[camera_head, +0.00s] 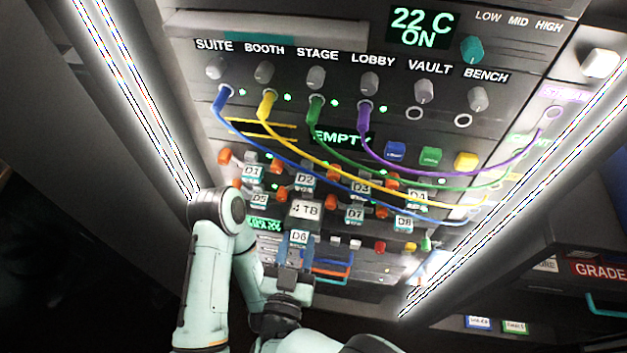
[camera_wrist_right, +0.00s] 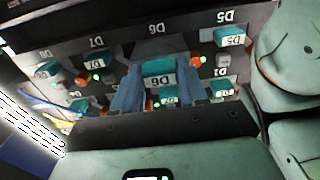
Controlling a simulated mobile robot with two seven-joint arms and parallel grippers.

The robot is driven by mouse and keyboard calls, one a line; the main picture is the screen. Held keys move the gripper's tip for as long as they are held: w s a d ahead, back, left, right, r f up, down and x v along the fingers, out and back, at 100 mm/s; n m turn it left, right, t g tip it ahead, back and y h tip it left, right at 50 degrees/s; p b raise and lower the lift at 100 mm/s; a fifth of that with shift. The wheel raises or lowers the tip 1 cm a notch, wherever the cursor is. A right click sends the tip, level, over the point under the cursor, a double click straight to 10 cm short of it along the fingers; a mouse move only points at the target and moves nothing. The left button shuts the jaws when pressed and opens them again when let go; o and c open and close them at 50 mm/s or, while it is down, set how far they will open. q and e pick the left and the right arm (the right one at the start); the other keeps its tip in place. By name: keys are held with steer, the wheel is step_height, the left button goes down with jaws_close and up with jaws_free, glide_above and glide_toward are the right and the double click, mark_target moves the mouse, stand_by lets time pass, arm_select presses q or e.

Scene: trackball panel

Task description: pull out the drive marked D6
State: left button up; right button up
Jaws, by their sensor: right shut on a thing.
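The drive marked D6 (camera_head: 299,237) stands out from the lower row of drives, with its grey "4 TB" face (camera_head: 305,210) showing behind the label. My right gripper (camera_head: 296,252) is shut on its front end. In the right wrist view, the teal D6 label (camera_wrist_right: 158,75) sits upside down between the two fingers of my right gripper (camera_wrist_right: 158,92), one on each side. The drive's back end is hidden, so I cannot tell whether it is clear of its bay. My left gripper is not in view.
D5 (camera_head: 259,199) and D7 (camera_head: 355,215) flank the drive, with D8 (camera_head: 404,222) farther right. D2 (camera_head: 305,180) is above. Blue, yellow, green and purple cables (camera_head: 430,174) hang across the panel above the drives. Small coloured buttons (camera_head: 380,246) line the panel below.

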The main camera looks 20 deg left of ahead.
steer(key=shift+s+d, duration=0.1)
steer(key=shift+s, duration=0.3)
